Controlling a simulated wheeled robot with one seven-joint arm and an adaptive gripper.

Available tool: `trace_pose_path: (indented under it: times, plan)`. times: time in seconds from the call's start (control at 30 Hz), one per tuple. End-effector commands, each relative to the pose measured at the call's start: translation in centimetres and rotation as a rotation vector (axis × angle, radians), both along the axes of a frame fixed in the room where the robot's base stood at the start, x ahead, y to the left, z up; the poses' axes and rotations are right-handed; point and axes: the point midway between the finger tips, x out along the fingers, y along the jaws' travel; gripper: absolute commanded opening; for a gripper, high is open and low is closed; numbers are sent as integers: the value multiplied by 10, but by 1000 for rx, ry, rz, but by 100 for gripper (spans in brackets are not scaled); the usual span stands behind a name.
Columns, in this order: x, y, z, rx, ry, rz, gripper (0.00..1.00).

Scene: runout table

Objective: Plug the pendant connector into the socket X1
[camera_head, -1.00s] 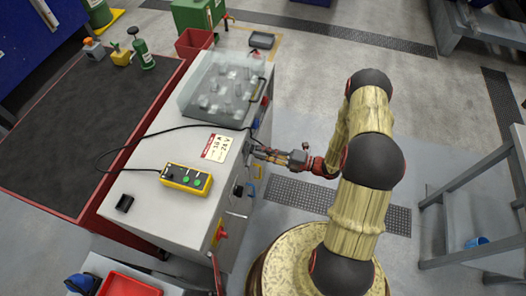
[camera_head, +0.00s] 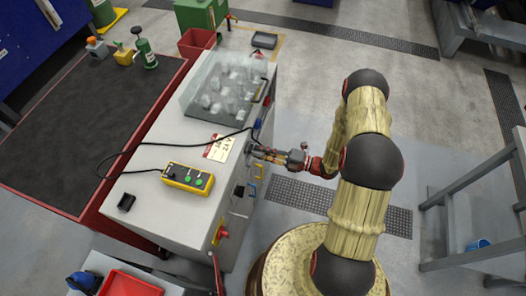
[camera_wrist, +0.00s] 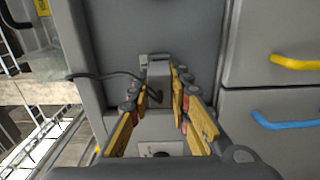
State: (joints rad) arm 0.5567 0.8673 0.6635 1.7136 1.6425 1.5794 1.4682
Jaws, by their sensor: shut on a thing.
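The yellow pendant (camera_head: 188,178) with green buttons lies on the grey cabinet top (camera_head: 150,205). Its black cable (camera_head: 150,144) runs across the top and over the right edge to my gripper (camera_head: 252,150). In the wrist view my gripper (camera_wrist: 160,84) is shut on the grey pendant connector (camera_wrist: 158,84), with the cable leaving to the left. The connector is up against the cabinet's side face, at a grey fitting with a raised flap (camera_wrist: 155,57). I cannot tell whether this is socket X1, or whether the connector is seated in it. No X1 label is readable.
A second round fitting (camera_wrist: 161,154) sits below, partly hidden. Yellow (camera_wrist: 296,62) and blue (camera_wrist: 285,123) handles stick out at the right. A clear-covered tray (camera_head: 225,90) and a label card (camera_head: 218,148) are on the cabinet top.

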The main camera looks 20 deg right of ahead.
Motion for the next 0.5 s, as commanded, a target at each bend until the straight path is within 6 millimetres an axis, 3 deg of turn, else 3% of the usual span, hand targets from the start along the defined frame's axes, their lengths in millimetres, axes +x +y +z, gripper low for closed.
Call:
trace_pose_path:
  times: [0.5]
  plan:
    - [7, 10, 0, 0, 0, 1, 0]
